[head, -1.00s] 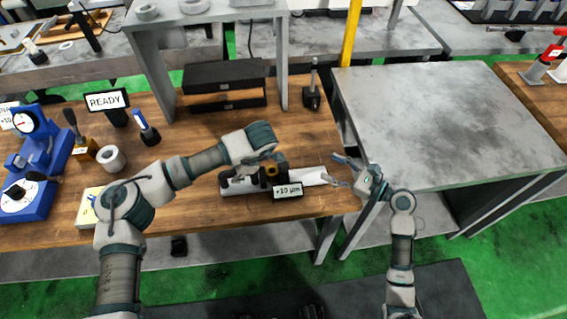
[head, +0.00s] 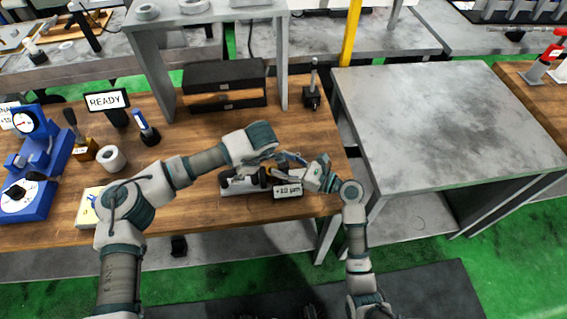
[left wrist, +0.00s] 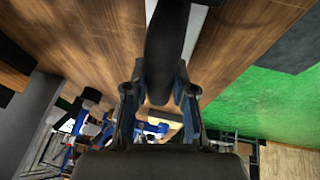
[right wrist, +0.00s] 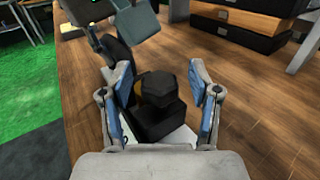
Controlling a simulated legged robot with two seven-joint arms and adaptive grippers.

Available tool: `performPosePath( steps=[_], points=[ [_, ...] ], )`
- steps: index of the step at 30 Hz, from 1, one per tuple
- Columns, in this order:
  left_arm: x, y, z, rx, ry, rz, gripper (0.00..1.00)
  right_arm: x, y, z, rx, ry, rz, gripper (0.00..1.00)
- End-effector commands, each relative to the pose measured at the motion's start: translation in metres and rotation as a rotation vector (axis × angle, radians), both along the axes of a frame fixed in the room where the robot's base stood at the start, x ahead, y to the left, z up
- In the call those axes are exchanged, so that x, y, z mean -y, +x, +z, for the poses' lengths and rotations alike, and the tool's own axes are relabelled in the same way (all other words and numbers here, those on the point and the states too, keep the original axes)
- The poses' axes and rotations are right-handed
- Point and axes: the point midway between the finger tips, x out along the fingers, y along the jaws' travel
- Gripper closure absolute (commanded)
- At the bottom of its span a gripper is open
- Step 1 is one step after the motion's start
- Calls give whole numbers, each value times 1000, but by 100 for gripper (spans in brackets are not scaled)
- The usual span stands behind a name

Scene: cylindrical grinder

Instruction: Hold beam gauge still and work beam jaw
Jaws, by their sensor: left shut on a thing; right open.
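The beam gauge (head: 240,183), a dark body on a pale base, lies near the front edge of the wooden bench. Its small sign (head: 288,190) reads +10 µm. My left gripper (left wrist: 160,88) is shut on a dark, rounded part of the gauge (left wrist: 166,50). My right gripper (head: 284,163) has come in from the right side of the gauge. In the right wrist view its blue-padded fingers are open on either side of a black block with a faceted knob (right wrist: 158,90), with a gap beside each finger. A brass part shows behind the knob. The grippers hide much of the gauge in the head view.
A grey-legged stand (head: 139,60) and black boxes (head: 224,78) are at the back of the bench. A READY sign (head: 106,101), a white ring (head: 111,158) and a blue dial device (head: 40,160) stand left. A grey table (head: 450,120) adjoins right.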

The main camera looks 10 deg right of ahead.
Motion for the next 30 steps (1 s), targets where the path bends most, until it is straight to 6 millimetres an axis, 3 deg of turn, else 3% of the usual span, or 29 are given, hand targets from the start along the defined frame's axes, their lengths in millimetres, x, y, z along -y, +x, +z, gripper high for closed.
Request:
performPosePath(
  steps=[7,12,15,22,30],
  points=[
    [-1,0,-1,-1,2,2,100,-1,1,0,0,0,0,38],
    [-1,0,-1,-1,2,2,100,0,0,0,0,0,0,81],
    [-1,0,-1,-1,1,2,100,0,1,0,0,0,-1,100],
    [-1,0,-1,-2,1,1,100,8,1,-1,-1,-2,-2,100],
    [-1,0,-1,-2,2,2,100,66,1,-2,-3,-4,-5,100]
  ],
)
